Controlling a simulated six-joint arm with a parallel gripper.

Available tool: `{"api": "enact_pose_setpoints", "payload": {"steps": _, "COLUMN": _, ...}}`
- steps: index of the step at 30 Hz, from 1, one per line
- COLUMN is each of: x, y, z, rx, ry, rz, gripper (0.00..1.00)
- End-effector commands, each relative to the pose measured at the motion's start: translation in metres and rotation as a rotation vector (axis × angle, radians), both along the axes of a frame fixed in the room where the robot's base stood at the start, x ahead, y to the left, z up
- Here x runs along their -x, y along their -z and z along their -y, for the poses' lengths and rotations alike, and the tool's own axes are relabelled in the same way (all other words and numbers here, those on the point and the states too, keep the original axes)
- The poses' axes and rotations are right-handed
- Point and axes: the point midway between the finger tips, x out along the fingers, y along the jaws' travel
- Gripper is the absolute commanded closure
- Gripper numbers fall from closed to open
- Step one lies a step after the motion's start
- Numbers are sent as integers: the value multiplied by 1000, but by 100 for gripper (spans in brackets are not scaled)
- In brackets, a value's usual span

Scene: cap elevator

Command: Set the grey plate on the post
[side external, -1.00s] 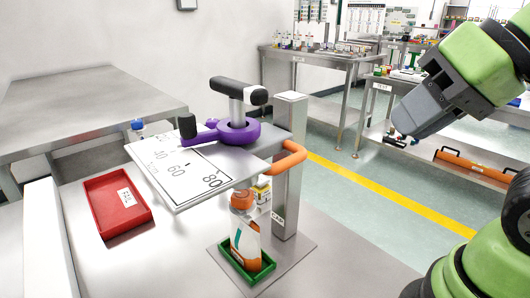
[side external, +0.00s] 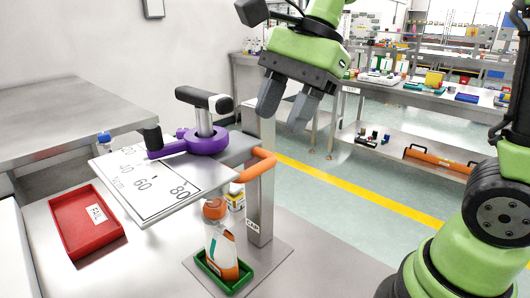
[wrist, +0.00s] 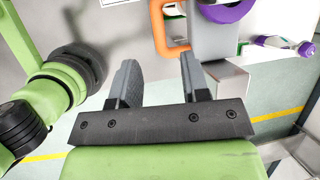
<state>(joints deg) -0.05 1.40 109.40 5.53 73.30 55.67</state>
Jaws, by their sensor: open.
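The grey plate (side external: 232,157) is level in the side view, high up against the upright grey post (side external: 262,205). It carries a white scale card marked 20 to 80, a purple clamp (side external: 203,141) with a black T-handle, and an orange loop handle (side external: 256,165) at the post side. I cannot tell how plate and post join. My gripper (side external: 285,112) is open and empty, fingers down, above the plate's post end; its fingers overlap the post's top in this view. In the wrist view, the orange handle (wrist: 157,30) and purple clamp (wrist: 232,11) lie beyond the open fingers.
Below the plate, a white bottle with an orange cap (side external: 222,250) stands in a green tray (side external: 213,279). A red tray (side external: 70,225) lies left. Benches stand behind; the floor right of the post is clear.

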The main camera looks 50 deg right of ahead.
Motion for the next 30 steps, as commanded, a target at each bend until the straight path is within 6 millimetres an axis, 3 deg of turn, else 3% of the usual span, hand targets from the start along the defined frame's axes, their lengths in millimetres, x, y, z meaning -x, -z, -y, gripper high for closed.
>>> {"api": "enact_pose_setpoints", "payload": {"steps": 3, "x": -2, "y": 22, "z": -9, "rx": 1, "ry": -4, "rz": -7, "gripper": 58}}
{"api": "enact_pose_setpoints", "payload": {"steps": 10, "x": -8, "y": 51, "z": -22, "rx": 1, "ry": -3, "rz": -3, "gripper": 58}}
{"api": "enact_pose_setpoints", "payload": {"steps": 22, "x": -10, "y": 60, "z": -26, "rx": 1, "ry": -2, "rz": 3, "gripper": 58}}
{"api": "enact_pose_setpoints", "payload": {"steps": 23, "x": -10, "y": 60, "z": -26, "rx": 1, "ry": -2, "rz": 3, "gripper": 60}}
{"api": "enact_pose_setpoints", "payload": {"steps": 28, "x": -10, "y": 60, "z": -26, "rx": 1, "ry": -2, "rz": 3, "gripper": 99}}
{"api": "enact_pose_setpoints", "payload": {"steps": 30, "x": -10, "y": 60, "z": -25, "rx": 1, "ry": -2, "rz": 3, "gripper": 100}}
